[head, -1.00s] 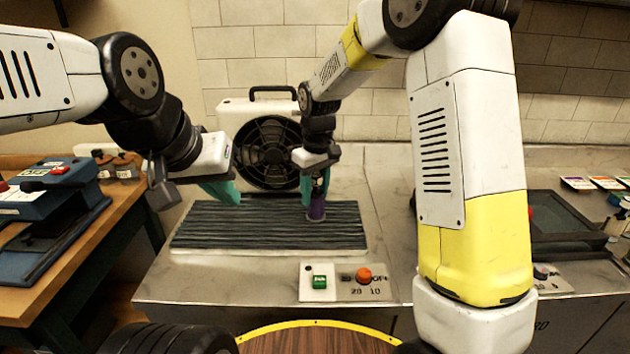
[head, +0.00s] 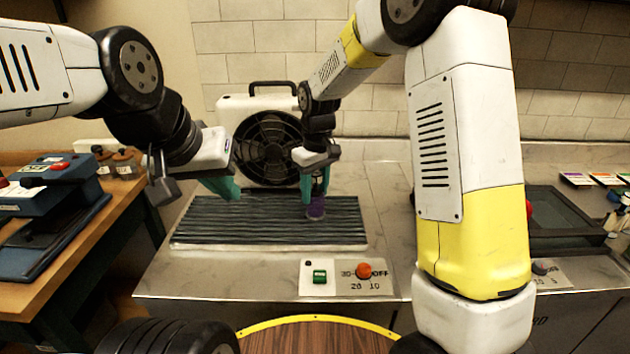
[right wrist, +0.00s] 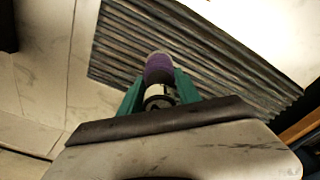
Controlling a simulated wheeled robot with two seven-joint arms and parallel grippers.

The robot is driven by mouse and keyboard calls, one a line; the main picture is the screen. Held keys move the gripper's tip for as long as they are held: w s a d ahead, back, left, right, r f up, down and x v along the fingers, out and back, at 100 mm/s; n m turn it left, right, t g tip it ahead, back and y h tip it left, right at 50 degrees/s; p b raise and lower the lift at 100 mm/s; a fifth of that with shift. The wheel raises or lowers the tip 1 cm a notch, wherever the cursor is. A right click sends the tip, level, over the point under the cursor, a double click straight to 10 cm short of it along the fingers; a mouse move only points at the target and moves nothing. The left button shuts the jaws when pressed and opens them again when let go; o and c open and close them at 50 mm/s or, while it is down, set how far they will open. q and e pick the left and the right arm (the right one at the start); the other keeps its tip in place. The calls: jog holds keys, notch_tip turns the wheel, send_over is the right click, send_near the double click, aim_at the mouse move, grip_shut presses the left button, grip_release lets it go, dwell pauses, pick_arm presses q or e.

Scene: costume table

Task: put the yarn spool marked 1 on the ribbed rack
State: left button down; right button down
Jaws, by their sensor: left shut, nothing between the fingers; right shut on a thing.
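The ribbed rack (head: 240,222) is a dark ridged panel on the metal counter, in front of a fan. A purple yarn spool (head: 316,208) stands upright at the right part of the rack, its lower end at the ridges. My right gripper (head: 315,190) is shut on the spool from above. In the right wrist view the purple spool (right wrist: 159,68) sits between the teal fingers (right wrist: 158,92), over the rack (right wrist: 215,70). Its number mark cannot be read. My left gripper (head: 232,192) is shut and empty above the rack's left part.
A black fan (head: 268,150) in a white case stands behind the rack. A control panel (head: 345,277) with a green and an orange button lies in front. A wooden bench (head: 120,205) with blue devices is at left. A dark tray (head: 565,225) is at right.

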aim_at(315, 173)
jog(key=shift+c, duration=1.9)
grip_release()
jog(key=shift+r, duration=3.45)
jog(key=s+d+r+m+t+y, duration=0.1)
jog(key=s+d+r+m+t, duration=0.1)
jog(key=s+d+r, duration=0.4)
jog(key=s+d+r+m+t, duration=0.1)
jog(key=s+d, duration=0.3)
jog(key=s, duration=0.4)
jog(key=s+d+r+m+t, duration=0.2)
jog(key=s+d+m, duration=0.2)
jog(key=s, duration=0.5)
jog(key=shift+s+d+t+y, duration=0.2)
jog(key=shift+t+y, duration=0.1)
jog(key=shift+y, duration=0.1)
